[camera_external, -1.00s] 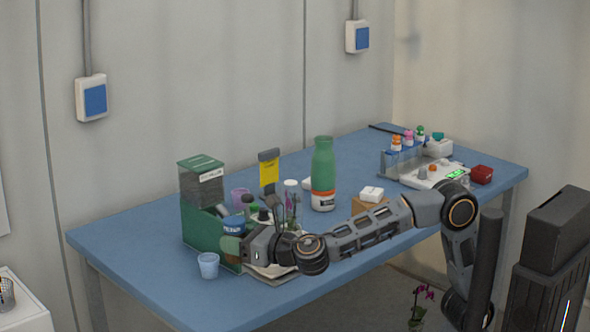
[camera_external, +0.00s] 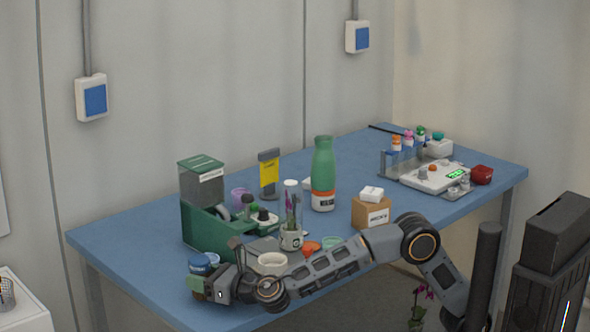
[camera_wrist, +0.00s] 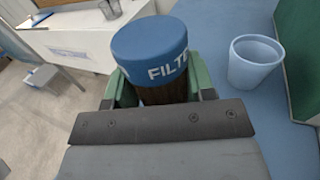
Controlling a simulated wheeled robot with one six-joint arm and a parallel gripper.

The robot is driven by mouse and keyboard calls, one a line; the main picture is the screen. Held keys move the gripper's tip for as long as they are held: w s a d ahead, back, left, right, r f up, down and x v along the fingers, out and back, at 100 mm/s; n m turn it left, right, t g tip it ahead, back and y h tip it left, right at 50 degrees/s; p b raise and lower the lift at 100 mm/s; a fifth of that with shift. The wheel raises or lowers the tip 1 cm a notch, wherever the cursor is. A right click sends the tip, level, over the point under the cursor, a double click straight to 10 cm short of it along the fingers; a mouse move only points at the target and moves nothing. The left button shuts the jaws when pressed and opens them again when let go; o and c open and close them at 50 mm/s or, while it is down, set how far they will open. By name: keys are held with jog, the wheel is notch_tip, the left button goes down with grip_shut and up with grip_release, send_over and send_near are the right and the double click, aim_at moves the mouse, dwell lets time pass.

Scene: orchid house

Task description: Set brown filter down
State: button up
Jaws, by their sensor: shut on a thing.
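The brown filter is a dark brown jar with a blue lid lettered in white. In the wrist view the brown filter (camera_wrist: 150,45) fills the upper middle, its body mostly hidden below the lid. In the outside view the brown filter (camera_external: 200,264) is at the near left part of the blue table (camera_external: 130,230). My gripper (camera_external: 205,287) is shut on it, with green fingers on both sides of the body in the wrist view. The jar looks roughly upright. I cannot tell whether its base touches the table.
A pale blue cup (camera_wrist: 255,62) stands close to the right of the jar, with a green dispenser (camera_external: 205,232) behind. A white bowl (camera_external: 272,263) and a glass vase (camera_external: 291,238) are to the right. The table edge is near on the left, with floor beyond.

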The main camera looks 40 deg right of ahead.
jog(key=shift+f, duration=0.3)
jog(key=shift+f, duration=0.15)
jog(key=o, duration=0.9)
jog(key=shift+o, duration=0.2)
jog(key=shift+r, duration=0.2)
jog(key=shift+s+d, duration=0.1)
jog(key=shift+s, duration=0.15)
jog(key=p+v, duration=0.1)
jog(key=v, duration=1)
jog(key=shift+s+d, duration=0.1)
jog(key=shift+s, duration=0.2)
